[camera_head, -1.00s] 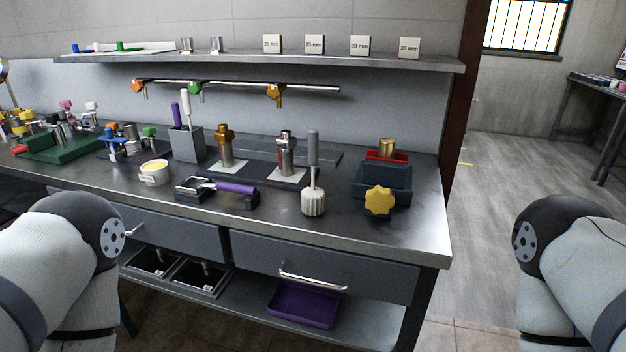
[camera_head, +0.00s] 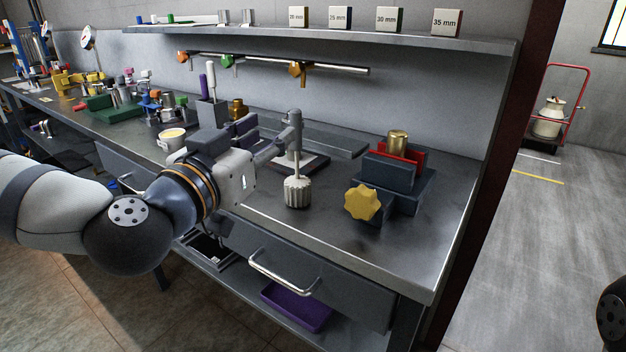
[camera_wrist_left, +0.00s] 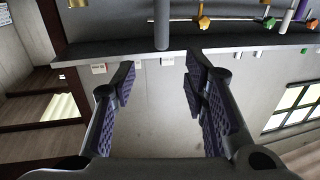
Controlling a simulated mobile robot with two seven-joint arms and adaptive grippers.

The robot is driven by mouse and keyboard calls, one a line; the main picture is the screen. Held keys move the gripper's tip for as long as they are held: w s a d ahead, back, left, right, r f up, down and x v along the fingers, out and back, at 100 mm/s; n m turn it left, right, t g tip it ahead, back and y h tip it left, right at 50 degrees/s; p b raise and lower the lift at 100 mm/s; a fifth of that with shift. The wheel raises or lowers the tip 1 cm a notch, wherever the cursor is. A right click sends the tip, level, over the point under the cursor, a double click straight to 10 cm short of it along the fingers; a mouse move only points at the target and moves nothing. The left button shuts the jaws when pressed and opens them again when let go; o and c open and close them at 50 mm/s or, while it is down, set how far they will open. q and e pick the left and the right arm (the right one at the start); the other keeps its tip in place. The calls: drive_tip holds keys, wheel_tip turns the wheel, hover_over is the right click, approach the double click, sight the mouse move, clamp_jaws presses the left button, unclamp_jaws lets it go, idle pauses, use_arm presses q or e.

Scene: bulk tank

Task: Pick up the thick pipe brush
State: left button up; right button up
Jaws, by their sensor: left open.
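The thick pipe brush (camera_head: 297,192) stands upright on the bench, its wide white ribbed head down and its grey handle up. My left gripper (camera_head: 270,136) is open beside the handle, just left of it, with one finger seeming to overlap it in the head view. In the left wrist view the grey handle (camera_wrist_left: 161,27) shows beyond the gap between the open fingers (camera_wrist_left: 160,72), with nothing between the pads. Whether a finger touches the handle I cannot tell. My right gripper is out of view.
A dark block with a yellow knob (camera_head: 363,203) and a red-and-brass part stand right of the brush. A brass fitting (camera_head: 238,108) and a grey holder (camera_head: 212,112) with upright handles are behind my gripper. A shelf (camera_head: 330,39) runs above. The bench's front right is clear.

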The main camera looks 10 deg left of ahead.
sight(293, 124)
use_arm(q)
drive_tip(key=w, duration=0.3)
drive_tip(key=w+d+f, duration=0.1)
drive_tip(key=w, duration=0.3)
drive_tip(key=w+b, duration=0.1)
drive_tip(key=w, duration=0.2)
drive_tip(key=shift+w+d+f, duration=0.2)
drive_tip(key=shift+w+f, duration=0.1)
drive_tip(key=shift+w, duration=0.1)
drive_tip(key=shift+s, duration=0.1)
drive_tip(key=shift+c, duration=0.2)
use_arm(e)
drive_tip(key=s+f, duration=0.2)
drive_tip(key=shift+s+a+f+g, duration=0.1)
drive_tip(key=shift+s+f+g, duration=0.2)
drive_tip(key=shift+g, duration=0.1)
use_arm(q)
clamp_jaws()
